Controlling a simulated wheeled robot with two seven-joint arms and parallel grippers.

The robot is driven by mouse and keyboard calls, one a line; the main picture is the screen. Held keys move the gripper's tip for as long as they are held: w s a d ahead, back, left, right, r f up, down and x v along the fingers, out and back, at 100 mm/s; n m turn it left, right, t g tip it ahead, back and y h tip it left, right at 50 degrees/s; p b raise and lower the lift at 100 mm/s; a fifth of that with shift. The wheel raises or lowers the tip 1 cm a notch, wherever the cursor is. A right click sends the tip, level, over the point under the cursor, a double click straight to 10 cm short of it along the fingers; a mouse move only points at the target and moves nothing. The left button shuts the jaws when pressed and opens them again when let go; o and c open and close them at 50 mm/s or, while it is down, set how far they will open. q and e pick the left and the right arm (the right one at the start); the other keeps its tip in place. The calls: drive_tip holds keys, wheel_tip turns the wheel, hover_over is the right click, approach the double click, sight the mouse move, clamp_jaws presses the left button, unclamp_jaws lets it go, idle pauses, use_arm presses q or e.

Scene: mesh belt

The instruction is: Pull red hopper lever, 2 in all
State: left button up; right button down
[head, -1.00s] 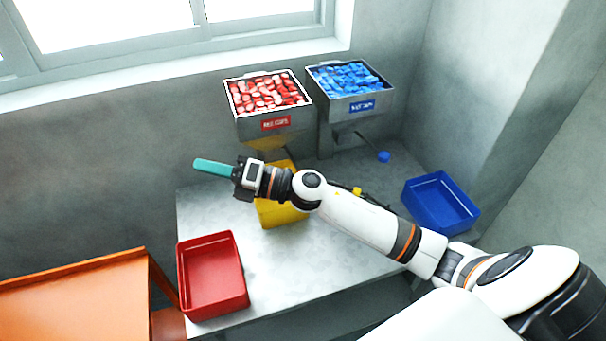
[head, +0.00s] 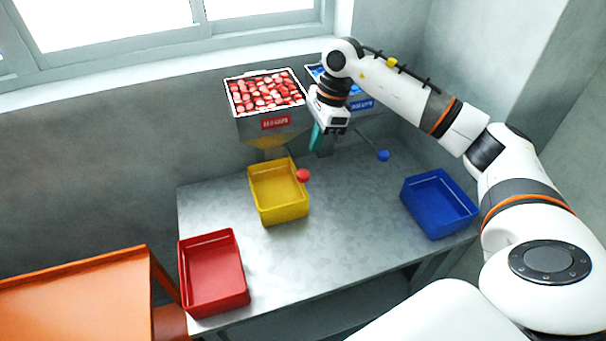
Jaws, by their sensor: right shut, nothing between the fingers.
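The red hopper (head: 275,123) stands at the back of the table, full of red and pale caps, with a red label on its front. Its lever ends in a red ball knob (head: 303,176), which shows just right of the yellow bin's rim. My right gripper (head: 315,138), with teal fingers, points down between the two hoppers, above and behind the red knob, apart from it. It is shut and empty. The blue hopper (head: 361,104) is partly hidden behind my right arm. Its lever has a blue ball knob (head: 383,155). My left gripper is not in view.
A yellow bin (head: 281,213) stands below the red hopper and looks empty. An empty red bin (head: 214,308) is at the front left, and an empty blue bin (head: 436,226) at the right. The grey table (head: 340,228) is clear between them. An orange stand (head: 82,300) is at the left.

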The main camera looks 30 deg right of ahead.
sight(306, 171)
drive_tip(key=shift+f, duration=0.2)
drive_tip(key=shift+b+x, duration=1.6)
drive_tip(key=shift+x, duration=1.75)
